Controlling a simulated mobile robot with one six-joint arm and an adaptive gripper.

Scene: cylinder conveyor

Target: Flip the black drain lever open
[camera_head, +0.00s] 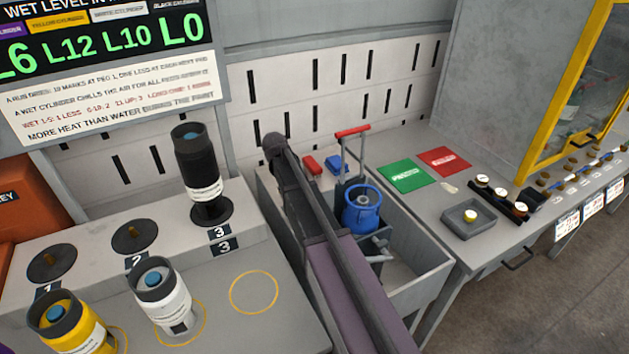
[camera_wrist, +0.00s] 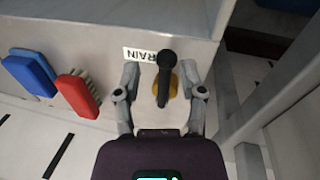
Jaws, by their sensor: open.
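In the wrist view the black drain lever (camera_wrist: 166,75) stands out from a grey wall, its knobbed end up in the picture and its foot at a yellow fitting (camera_wrist: 173,87). My gripper (camera_wrist: 163,82) is open, one finger on each side of the lever with a gap to both. I cannot tell how near the fingertips are in depth. In the head view my arm crosses the grey basin, and the lever cannot be made out.
A blue brush (camera_wrist: 29,72) and a red brush (camera_wrist: 77,94) are left of my gripper. A blue cylinder (camera_head: 362,213) stands in the grey basin (camera_head: 433,276). Black (camera_head: 195,160), white (camera_head: 165,298) and yellow (camera_head: 72,325) cylinders stand on the left bench.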

